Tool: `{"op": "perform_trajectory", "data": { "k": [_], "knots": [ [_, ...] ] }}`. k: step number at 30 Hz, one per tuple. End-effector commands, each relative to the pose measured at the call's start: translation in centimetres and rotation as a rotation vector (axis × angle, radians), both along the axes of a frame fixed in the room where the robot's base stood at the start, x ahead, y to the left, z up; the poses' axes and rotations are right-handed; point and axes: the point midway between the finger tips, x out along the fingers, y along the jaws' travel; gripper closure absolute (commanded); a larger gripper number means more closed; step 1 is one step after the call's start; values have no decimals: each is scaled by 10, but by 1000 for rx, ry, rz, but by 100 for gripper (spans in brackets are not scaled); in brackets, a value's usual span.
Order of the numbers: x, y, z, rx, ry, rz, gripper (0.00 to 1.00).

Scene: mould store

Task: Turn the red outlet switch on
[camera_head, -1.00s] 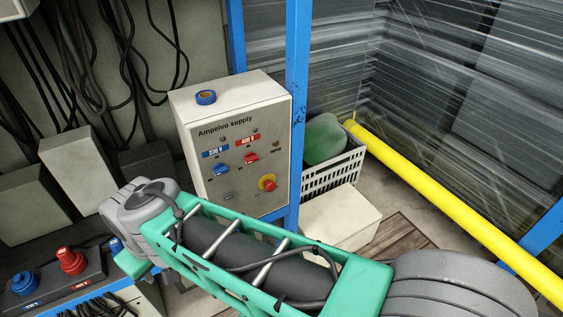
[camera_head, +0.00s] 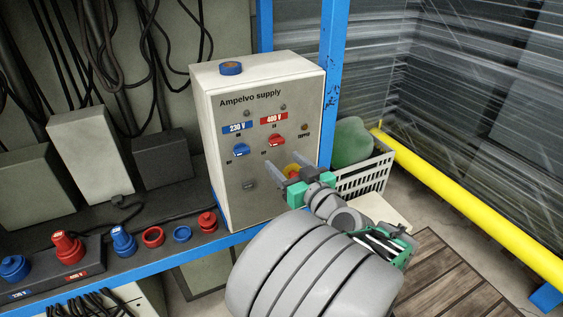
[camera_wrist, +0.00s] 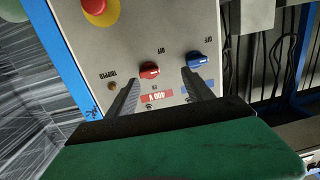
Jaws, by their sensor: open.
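The Ampelvo supply box (camera_head: 225,165) is a pale cabinet. Its red switch (camera_head: 277,140) sits under the red 400 V label (camera_head: 274,119), right of the blue switch (camera_head: 241,150). In the wrist view the panel is upside down; the red switch (camera_wrist: 149,70) shows a small pale mark. I cannot tell its exact setting. My gripper (camera_head: 286,160) is open and empty in front of the panel, just below the red switch in the head view. In the wrist view the red switch appears between the two fingers, with no clear contact. The blue switch (camera_wrist: 197,60) lies close beside the right finger.
A red knob on a yellow disc (camera_head: 291,171) sits below, partly hidden by my gripper; it also shows in the wrist view (camera_wrist: 97,8). A blue post (camera_head: 331,70) stands right of the box. Plugs and rings, including a red one (camera_head: 153,236), lie on the left shelf.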

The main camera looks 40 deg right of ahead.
Motion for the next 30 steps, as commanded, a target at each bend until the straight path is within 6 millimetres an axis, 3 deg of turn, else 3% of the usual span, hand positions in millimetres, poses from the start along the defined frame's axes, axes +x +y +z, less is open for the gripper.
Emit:
{"op": "perform_trajectory", "data": {
  "k": [2, 5, 13, 18, 26, 30],
  "knots": [
    [-12, -15, 4, -15, -48, -47, 40],
    [-9, -19, 9, -20, -64, -56, 40],
    [40, -30, 10, -18, -60, -49, 40],
    [58, -37, 9, -19, -60, -53, 40],
    [60, -38, 9, -20, -60, -55, 40],
    [60, -38, 9, -20, -60, -55, 51]
  ]
}}
